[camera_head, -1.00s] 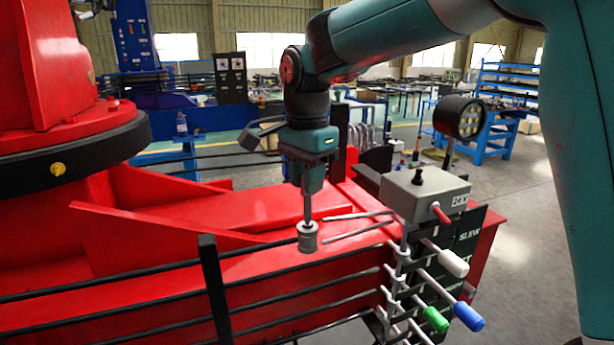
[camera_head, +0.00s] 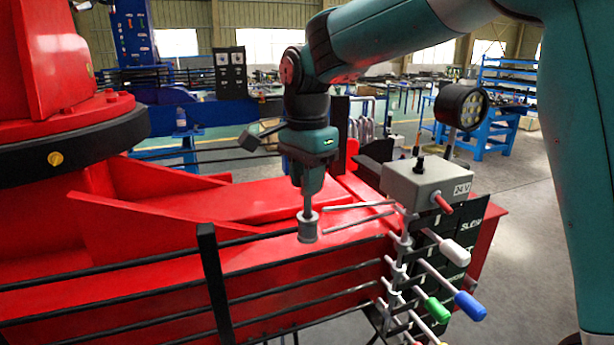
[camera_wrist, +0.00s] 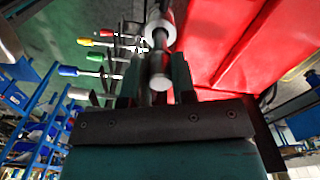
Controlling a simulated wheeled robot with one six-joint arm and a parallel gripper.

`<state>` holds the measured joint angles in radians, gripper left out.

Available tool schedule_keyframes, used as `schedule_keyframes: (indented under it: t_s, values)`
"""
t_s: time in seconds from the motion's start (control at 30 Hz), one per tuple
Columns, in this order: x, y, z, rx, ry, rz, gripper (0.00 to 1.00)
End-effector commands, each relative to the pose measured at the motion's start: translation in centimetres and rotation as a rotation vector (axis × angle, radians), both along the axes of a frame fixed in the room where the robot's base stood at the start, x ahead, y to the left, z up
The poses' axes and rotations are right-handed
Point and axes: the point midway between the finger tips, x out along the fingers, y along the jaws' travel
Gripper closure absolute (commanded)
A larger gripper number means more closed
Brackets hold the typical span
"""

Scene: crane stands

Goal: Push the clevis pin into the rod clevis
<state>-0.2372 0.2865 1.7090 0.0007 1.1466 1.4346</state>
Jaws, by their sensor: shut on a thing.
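My gripper (camera_head: 308,192) points down over the red machine frame, its jaws closed on the clevis pin (camera_head: 308,203). The pin is grey and stands about upright between the fingers. Below it a short grey cylindrical piece (camera_head: 307,232), which looks like the rod clevis, sits above the red beam. The pin's lower end meets its top; how deep it sits is hidden. In the wrist view, the pin's thick near end (camera_wrist: 160,72) is between the fingers (camera_wrist: 155,85), and its thinner shank runs to the round grey ring of the clevis (camera_wrist: 158,30).
To the right stands a grey control box (camera_head: 425,183) marked 24V, with a lamp (camera_head: 461,107) above it and several coloured-knob levers (camera_head: 470,306) below. Thin grey rods (camera_head: 352,207) lie right of the clevis. A black post with rails (camera_head: 213,280) stands in front.

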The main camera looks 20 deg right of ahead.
Motion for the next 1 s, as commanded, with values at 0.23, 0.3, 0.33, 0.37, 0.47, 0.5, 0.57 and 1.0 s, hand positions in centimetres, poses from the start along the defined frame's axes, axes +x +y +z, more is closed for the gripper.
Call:
schedule_keyframes:
  t_s: [0.23,0.3,0.33,0.37,0.47,0.5,0.57,1.0]
  values:
    - [0.0,0.0,-0.6,0.000,0.000,0.000,1.00]
    - [0.0,0.0,-0.8,0.000,0.000,0.000,1.00]
    - [0.0,0.0,-0.8,0.000,0.000,0.000,1.00]
    - [0.0,0.0,-0.9,0.000,0.000,0.000,1.00]
    - [0.0,0.0,-1.1,0.000,-0.001,0.000,1.00]
    - [0.0,0.0,-1.2,0.000,-0.001,0.000,1.00]
    - [0.0,0.0,-1.3,0.000,-0.001,0.000,1.00]
    - [0.0,0.0,-2.3,0.000,-0.001,0.000,1.00]
